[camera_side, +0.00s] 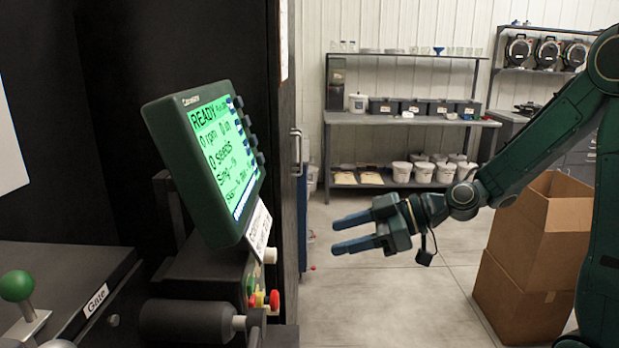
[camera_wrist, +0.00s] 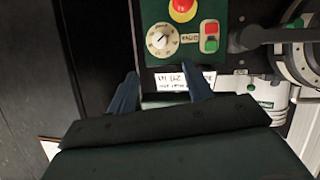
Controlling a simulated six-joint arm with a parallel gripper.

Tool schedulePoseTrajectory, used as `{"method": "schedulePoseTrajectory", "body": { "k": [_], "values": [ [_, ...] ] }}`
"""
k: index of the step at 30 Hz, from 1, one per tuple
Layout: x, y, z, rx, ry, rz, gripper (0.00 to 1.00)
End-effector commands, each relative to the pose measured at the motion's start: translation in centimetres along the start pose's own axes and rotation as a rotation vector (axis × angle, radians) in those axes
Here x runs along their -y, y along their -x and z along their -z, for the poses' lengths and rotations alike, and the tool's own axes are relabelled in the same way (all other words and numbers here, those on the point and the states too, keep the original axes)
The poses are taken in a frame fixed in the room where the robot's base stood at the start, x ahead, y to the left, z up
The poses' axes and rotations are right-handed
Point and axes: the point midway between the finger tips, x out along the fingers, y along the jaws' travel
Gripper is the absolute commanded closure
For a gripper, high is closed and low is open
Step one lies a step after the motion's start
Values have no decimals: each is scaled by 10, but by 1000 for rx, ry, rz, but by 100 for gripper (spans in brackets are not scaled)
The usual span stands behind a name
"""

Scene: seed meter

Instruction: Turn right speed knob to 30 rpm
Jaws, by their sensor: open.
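A round pale knob with a dial scale (camera_wrist: 162,39) sits on a green panel in the wrist view. It is the only dial there, and its numbers are too small to read. My gripper (camera_wrist: 160,88) is open and empty, its two blue fingers apart below the panel in that view, not touching the knob. In the side view my gripper (camera_side: 338,236) hangs in the air, pointing left, with a clear gap to the control unit. A small cream knob (camera_side: 270,255) shows at that unit's edge; I cannot tell whether it is the same one.
A green-framed screen (camera_side: 226,150) reading READY stands above the controls. A red emergency button (camera_wrist: 183,7) and red and green push buttons (camera_wrist: 210,36) flank the dial. A green-ball lever (camera_side: 17,286) is at lower left. Cardboard boxes (camera_side: 535,245) stand under my arm.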

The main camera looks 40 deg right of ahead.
Motion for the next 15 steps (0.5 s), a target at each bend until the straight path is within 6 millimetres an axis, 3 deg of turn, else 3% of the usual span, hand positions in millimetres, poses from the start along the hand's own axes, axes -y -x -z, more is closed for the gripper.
{"method": "schedulePoseTrajectory", "body": {
  "k": [8, 15],
  "values": [
    [0, -5, 0, 1, 0, 2, 49],
    [1, -22, 0, 2, 0, 5, 49]
  ]
}}
